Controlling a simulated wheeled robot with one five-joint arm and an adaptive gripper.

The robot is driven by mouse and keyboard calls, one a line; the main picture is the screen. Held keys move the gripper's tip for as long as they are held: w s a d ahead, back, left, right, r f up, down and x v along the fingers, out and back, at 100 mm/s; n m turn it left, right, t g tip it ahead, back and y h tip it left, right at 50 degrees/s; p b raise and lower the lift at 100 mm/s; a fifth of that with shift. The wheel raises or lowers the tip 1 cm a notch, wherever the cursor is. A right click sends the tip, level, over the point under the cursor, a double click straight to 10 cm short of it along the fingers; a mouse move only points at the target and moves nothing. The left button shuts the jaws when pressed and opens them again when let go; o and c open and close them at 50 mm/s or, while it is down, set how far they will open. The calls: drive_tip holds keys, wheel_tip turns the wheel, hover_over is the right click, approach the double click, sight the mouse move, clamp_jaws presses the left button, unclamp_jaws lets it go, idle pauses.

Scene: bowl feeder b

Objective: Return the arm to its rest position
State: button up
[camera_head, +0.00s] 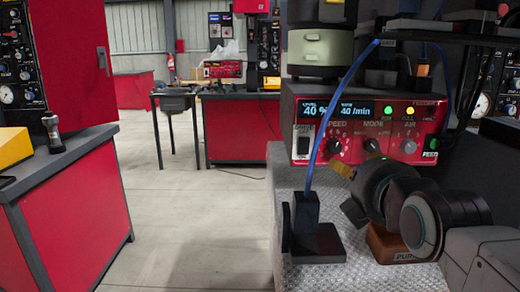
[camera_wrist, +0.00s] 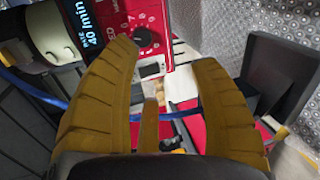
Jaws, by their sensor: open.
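My gripper (camera_head: 343,172) is at the right of the head view, at the end of my bent arm, in front of the red control panel (camera_head: 365,135) and low over the grey textured bench top (camera_head: 340,274). In the wrist view my gripper (camera_wrist: 166,62) shows two brown ribbed fingers spread apart, with nothing held between them. The panel also shows in the wrist view (camera_wrist: 150,14), tilted, at the top. Part of my arm hides the right side of the bench.
A dark block stand (camera_head: 308,225) with a blue tube (camera_head: 335,108) stands left of my gripper. A brown block (camera_head: 384,245) with partly hidden lettering lies under my arm. The panel shows 40 and 40/min, with green and yellow lamps lit. Open floor (camera_head: 190,220) lies left of the bench.

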drive_tip(key=s+r+m+g+p, duration=0.3)
drive_tip(key=s+m+g+p, duration=0.3)
drive_tip(key=p, duration=0.9)
drive_tip(key=s+r+m+g+p, duration=0.2)
drive_tip(key=s+m+g+p, duration=0.3)
drive_tip(key=s+m+p, duration=0.8)
drive_tip(key=s+p, duration=0.2)
drive_tip(key=p, duration=0.1)
drive_tip(key=shift+s+r+g, duration=0.15)
drive_tip(key=shift+r+g, duration=0.25)
